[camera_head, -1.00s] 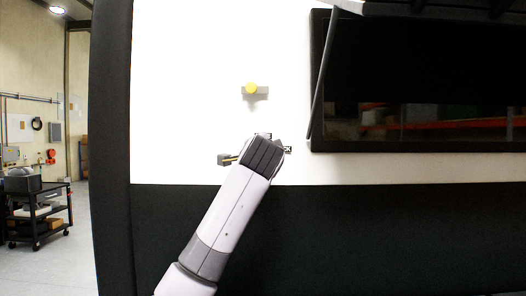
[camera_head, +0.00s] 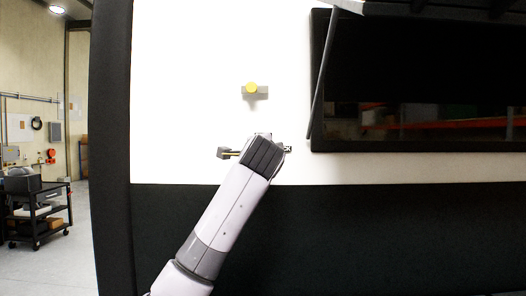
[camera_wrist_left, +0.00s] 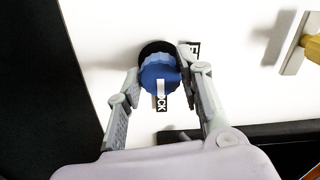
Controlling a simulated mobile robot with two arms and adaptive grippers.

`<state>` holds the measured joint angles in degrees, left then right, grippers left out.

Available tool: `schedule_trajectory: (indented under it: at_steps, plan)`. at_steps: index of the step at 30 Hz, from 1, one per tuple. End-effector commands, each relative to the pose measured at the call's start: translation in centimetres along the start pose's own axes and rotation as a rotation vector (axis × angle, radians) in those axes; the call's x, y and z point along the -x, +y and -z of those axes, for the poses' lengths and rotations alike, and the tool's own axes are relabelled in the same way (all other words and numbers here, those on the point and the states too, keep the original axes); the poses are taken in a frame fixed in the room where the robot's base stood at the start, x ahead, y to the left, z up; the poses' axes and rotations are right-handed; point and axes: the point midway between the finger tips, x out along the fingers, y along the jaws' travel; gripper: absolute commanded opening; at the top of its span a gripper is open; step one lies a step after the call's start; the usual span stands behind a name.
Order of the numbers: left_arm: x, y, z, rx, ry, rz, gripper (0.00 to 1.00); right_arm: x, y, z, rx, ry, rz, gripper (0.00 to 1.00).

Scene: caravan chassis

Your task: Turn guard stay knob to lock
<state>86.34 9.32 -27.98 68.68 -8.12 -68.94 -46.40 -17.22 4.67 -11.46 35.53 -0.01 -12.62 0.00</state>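The blue ribbed knob (camera_wrist_left: 159,75) sits on a round black base against the white panel in the left wrist view. Its white mark points down toward a black label, of which "OCK" (camera_wrist_left: 161,104) can be read. A second label (camera_wrist_left: 194,47) is partly hidden behind a finger. My left gripper (camera_wrist_left: 158,68) has one finger on each side of the knob, close against it, and seems shut on it. In the head view, my left gripper (camera_head: 265,150) is at the white panel and hides the knob. My right gripper is not in view.
A yellow knob (camera_head: 251,88) on a grey plate sits on the panel above my gripper. A dark window (camera_head: 420,80) and a thin dark stay rod (camera_head: 322,75) are at the right. A black cart (camera_head: 38,215) stands far left.

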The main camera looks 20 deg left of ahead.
Motion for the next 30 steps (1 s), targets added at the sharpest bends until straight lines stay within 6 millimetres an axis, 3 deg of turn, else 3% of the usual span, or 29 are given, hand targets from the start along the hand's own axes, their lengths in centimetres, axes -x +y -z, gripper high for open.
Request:
schedule_trajectory:
  at_steps: [7, 19, 23, 30]
  plan:
    - [0.0, 0.0, 0.0, 0.001, 0.000, 0.000, 0.53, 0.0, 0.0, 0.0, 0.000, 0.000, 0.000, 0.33]
    - [0.6, -0.1, 0.0, 0.002, 0.001, 0.002, 0.53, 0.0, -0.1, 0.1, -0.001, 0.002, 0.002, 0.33]
    - [2.3, -0.1, 0.1, 0.002, 0.003, 0.003, 0.53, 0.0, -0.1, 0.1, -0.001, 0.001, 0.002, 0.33]
    - [7.2, -0.1, 0.1, 0.002, 0.003, 0.004, 0.53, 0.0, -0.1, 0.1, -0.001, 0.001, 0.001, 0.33]
